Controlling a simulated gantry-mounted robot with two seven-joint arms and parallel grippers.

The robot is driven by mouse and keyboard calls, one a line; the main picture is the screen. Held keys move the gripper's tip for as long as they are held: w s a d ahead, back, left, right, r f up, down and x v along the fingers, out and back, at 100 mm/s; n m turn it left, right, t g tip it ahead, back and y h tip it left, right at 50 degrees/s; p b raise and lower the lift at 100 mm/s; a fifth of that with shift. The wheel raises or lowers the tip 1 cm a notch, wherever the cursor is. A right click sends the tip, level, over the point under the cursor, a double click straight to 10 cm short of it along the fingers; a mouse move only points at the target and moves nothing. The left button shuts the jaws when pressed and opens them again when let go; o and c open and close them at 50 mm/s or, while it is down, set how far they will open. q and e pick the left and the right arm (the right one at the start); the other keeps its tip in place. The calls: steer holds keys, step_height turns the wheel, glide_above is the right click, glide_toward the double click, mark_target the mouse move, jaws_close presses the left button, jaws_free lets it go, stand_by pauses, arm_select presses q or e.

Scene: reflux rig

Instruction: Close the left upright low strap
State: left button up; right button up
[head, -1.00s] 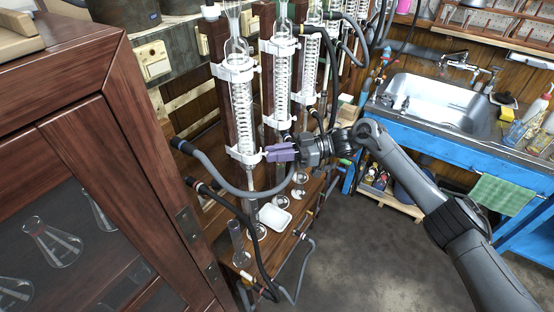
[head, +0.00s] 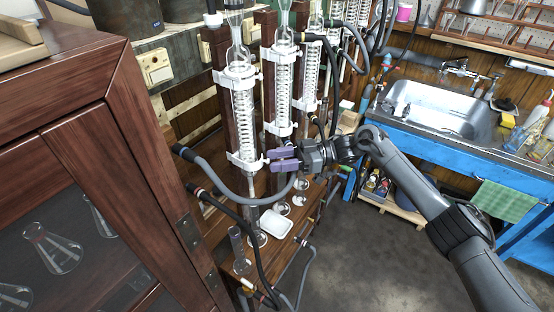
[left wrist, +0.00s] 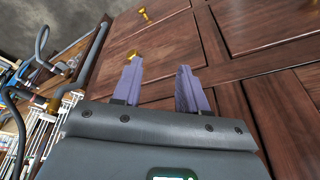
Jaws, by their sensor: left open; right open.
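The left upright (head: 217,82) is a dark wooden post with a coiled glass condenser (head: 243,115) in front of it. The low strap (head: 243,161) is a white band around the lower condenser, with its right end near my right gripper's fingertips. Whether its latch is shut is too small to tell. My right gripper (head: 270,160) is open, its purple fingers pointing left at the strap's right end; contact cannot be told. My left gripper (left wrist: 157,68) shows only in the left wrist view, open and empty in front of brown wooden panels.
A wooden cabinet (head: 75,90) with glass panes fills the left side. Grey hoses (head: 225,190) loop below the strap. A white tray (head: 275,221) and glassware stand on the bench below. More condensers stand behind to the right. A blue sink unit (head: 440,140) is at right.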

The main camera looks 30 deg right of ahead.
steer(key=v, duration=1)
steer(key=shift+d, duration=0.15)
